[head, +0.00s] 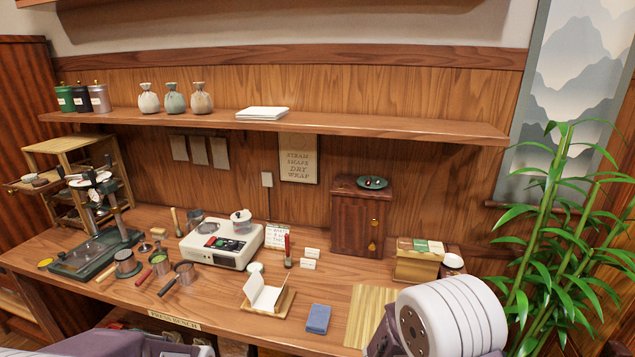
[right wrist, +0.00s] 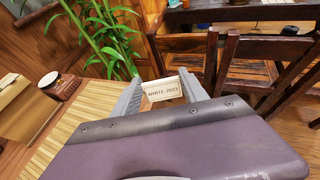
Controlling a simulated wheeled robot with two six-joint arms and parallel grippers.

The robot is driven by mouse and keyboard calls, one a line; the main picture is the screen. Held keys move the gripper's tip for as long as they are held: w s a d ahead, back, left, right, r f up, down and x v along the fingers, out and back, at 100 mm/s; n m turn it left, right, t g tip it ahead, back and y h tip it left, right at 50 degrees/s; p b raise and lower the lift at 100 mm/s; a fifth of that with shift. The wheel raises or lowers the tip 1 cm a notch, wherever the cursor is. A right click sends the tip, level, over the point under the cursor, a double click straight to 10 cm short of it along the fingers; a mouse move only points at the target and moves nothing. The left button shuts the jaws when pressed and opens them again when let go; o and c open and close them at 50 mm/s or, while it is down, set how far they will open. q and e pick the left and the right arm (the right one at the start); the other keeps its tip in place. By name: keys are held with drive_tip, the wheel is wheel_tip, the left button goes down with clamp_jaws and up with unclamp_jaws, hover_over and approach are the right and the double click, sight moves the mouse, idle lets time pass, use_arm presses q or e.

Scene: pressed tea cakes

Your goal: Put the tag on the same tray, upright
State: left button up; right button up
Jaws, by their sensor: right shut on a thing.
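In the right wrist view a small cream tag (right wrist: 163,92) with dark lettering, partly readable as "WHITE 2023", sits between the fingers of my right gripper (right wrist: 165,86). My right gripper is shut on it, and its face is toward the camera. In the head view the tag is hidden behind my right arm. A wooden rack (head: 68,146) with pulled-out trays stands at the far left of the bench. One tray (head: 14,187) there bears a small pale and dark item. I cannot tell which tray is meant. Part of my left gripper shows at the bottom left; its fingers are not visible.
The bench holds a press (head: 100,240), a white scale (head: 222,243), several small tools, two white cards (head: 310,259), a wrapper stand (head: 267,297), a blue cloth (head: 317,318) and a bamboo mat (head: 368,310). Bamboo (head: 560,240) stands at right. Chairs (right wrist: 250,55) show in the right wrist view.

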drive_tip(key=a+f+n+t+y, duration=0.1)
drive_tip(key=a+f+n+t, duration=0.2)
drive_tip(key=a+f, duration=0.2)
drive_tip(key=a+f+n+t+y, duration=0.1)
drive_tip(key=a+f+n+t, duration=0.1)
drive_tip(key=a, duration=0.8)
wheel_tip(320, 180, down, 3)
drive_tip(key=shift+w+r+n+t+y, duration=0.2)
drive_tip(key=shift+n+t+y, duration=0.15)
drive_tip(key=shift+t, duration=0.25)
